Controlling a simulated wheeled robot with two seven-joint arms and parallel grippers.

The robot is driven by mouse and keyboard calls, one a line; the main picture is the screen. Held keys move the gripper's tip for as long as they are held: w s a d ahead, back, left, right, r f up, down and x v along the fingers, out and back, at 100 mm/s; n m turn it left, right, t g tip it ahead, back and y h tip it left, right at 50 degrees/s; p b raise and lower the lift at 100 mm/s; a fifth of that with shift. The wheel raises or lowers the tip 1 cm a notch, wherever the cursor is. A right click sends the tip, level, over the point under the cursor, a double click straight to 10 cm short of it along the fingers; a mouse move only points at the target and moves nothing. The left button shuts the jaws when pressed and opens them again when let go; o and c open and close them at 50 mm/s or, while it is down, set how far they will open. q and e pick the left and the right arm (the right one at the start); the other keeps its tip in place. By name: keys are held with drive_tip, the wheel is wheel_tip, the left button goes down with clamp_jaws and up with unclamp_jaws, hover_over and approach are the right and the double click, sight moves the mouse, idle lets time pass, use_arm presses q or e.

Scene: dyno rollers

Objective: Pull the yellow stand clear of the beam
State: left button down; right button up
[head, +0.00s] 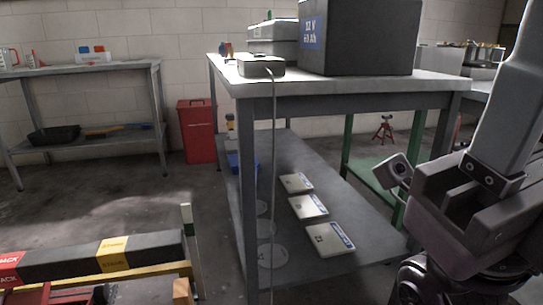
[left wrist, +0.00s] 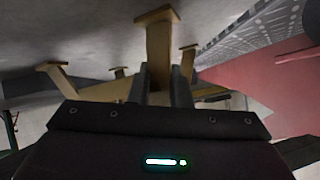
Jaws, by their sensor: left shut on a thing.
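In the left wrist view, the yellow stand (left wrist: 159,45) shows a post and several arms ending in flat pads. My left gripper (left wrist: 168,86) is shut on the stand, with its dark fingers on either side of the post. In the head view, the long dark beam (head: 65,262) with red and yellow bands lies at the lower left. A yellow bar (head: 125,275) runs along its near side; I cannot tell whether it belongs to the stand. My left gripper is out of the head view. My right arm shows at the right, but its fingers do not.
A grey workbench (head: 330,88) with a lower shelf stands ahead, carrying a large dark battery (head: 360,38). A red surface (left wrist: 255,100) lies right of the stand. Open floor (head: 110,190) lies behind the beam.

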use_arm(q)
drive_tip(key=shift+s+d+p, duration=0.25)
drive_tip(key=shift+s+p, duration=0.15)
drive_tip(key=shift+s, duration=0.4)
drive_tip(key=shift+s+d+p, duration=0.3)
drive_tip(key=shift+s+p, duration=0.05)
drive_tip(key=shift+s, duration=0.5)
drive_tip(key=shift+s+d+p, duration=0.25)
drive_tip(key=shift+s+p, duration=0.15)
drive_tip(key=shift+s, duration=0.4)
drive_tip(key=shift+s+d+f+p, duration=0.1)
drive_tip(key=shift+s+d+p, duration=0.2)
drive_tip(key=shift+s, duration=0.45)
drive_tip(key=shift+s+d+r+p, duration=0.1)
drive_tip(key=shift+s+d+p, duration=0.15)
drive_tip(key=shift+s, duration=0.55)
drive_tip(key=shift+s+d+f+p, duration=0.1)
drive_tip(key=shift+s+d+p, duration=0.2)
drive_tip(key=shift+s, duration=0.45)
drive_tip(key=c, duration=1.3)
unclamp_jaws()
drive_tip(key=shift+w, duration=0.1)
drive_tip(key=shift+o, duration=0.2)
